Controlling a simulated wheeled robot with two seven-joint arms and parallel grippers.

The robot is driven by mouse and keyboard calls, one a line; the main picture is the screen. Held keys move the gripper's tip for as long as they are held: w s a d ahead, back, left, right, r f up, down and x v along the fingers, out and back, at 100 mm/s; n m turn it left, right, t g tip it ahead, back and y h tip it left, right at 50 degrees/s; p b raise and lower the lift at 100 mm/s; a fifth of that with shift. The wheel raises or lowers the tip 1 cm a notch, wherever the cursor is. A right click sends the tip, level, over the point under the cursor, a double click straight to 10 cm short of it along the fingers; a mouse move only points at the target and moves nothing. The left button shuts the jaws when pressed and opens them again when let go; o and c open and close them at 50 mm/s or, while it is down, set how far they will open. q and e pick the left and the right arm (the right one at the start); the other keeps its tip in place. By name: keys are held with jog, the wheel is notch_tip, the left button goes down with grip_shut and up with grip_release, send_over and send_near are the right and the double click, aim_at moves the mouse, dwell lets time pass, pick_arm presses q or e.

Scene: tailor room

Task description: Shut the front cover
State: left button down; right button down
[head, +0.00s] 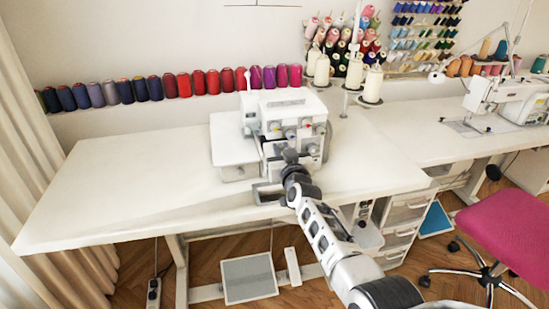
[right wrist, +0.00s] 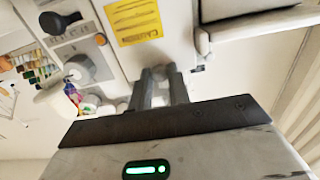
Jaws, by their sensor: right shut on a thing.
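The white overlock sewing machine (head: 288,112) stands on the white table, with coloured dials on its front. My right arm reaches up to the machine's lower front, where my right gripper (head: 290,158) meets it. In the right wrist view the fingers of my right gripper (right wrist: 160,78) are close together against the white front cover (right wrist: 165,45), below a yellow caution label (right wrist: 134,20). The gripper is shut on the cover; the part between the fingertips is mostly hidden. How far the cover stands open is not clear. My left gripper is not in view.
The white table (head: 120,190) is clear to the left of the machine. Thread cones (head: 355,75) stand behind it on the right. A second sewing machine (head: 500,100) stands on the right table. A pink chair (head: 510,225) is at the right and a pedal (head: 248,278) lies below.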

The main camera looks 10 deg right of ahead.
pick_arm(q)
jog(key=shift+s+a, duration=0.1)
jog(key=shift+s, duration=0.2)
pick_arm(e)
jog(key=shift+w+r, duration=0.25)
jog(key=shift+r, duration=0.5)
jog(key=c, duration=1.3)
grip_release()
jog(key=shift+c, duration=0.2)
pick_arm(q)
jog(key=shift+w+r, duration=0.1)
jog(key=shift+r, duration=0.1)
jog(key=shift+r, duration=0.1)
pick_arm(e)
jog(key=shift+s, duration=0.1)
